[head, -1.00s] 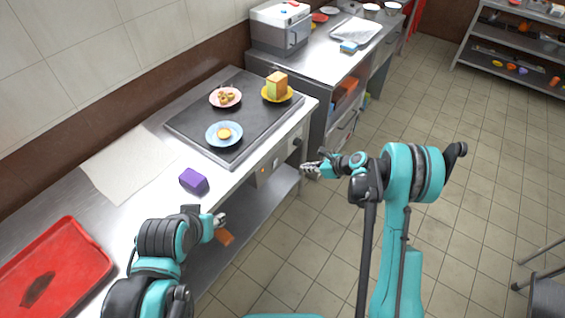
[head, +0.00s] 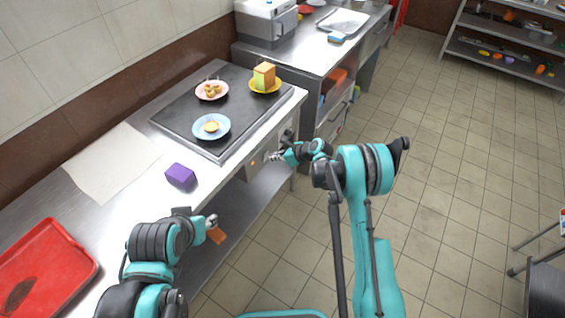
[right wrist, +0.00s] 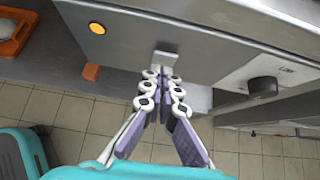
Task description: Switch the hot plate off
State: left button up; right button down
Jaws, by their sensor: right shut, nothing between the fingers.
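The hot plate (head: 185,119) is a dark flat slab set in the steel counter, with several small plates of food on it. In the right wrist view, its front panel (right wrist: 215,40) has a lit orange lamp (right wrist: 97,28), a small light-grey switch (right wrist: 165,57) and a black knob (right wrist: 262,87) farther right. My right gripper (head: 276,157) is shut and empty in front of this panel. In the wrist view its fingertips (right wrist: 160,76) are right at the switch; I cannot tell whether they touch. My left gripper (head: 212,222) is over the counter's front edge; its fingers are too small to read.
A purple block (head: 180,176), a pale sheet (head: 110,165) and a red tray (head: 45,268) lie on the counter left of the hot plate. A lower shelf (head: 240,205) runs under the counter. The tiled floor at right is open.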

jog(key=shift+w+a, duration=0.25)
jog(key=shift+a, duration=0.05)
jog(key=shift+r, duration=0.15)
jog(key=shift+w+a+r, duration=0.15)
jog(key=shift+a, duration=0.15)
jog(key=shift+w+h, duration=0.1)
jog(key=shift+h, duration=0.2)
jog(key=shift+r+p, duration=0.55)
jog(key=shift+r, duration=0.15)
jog(key=shift+d, duration=0.1)
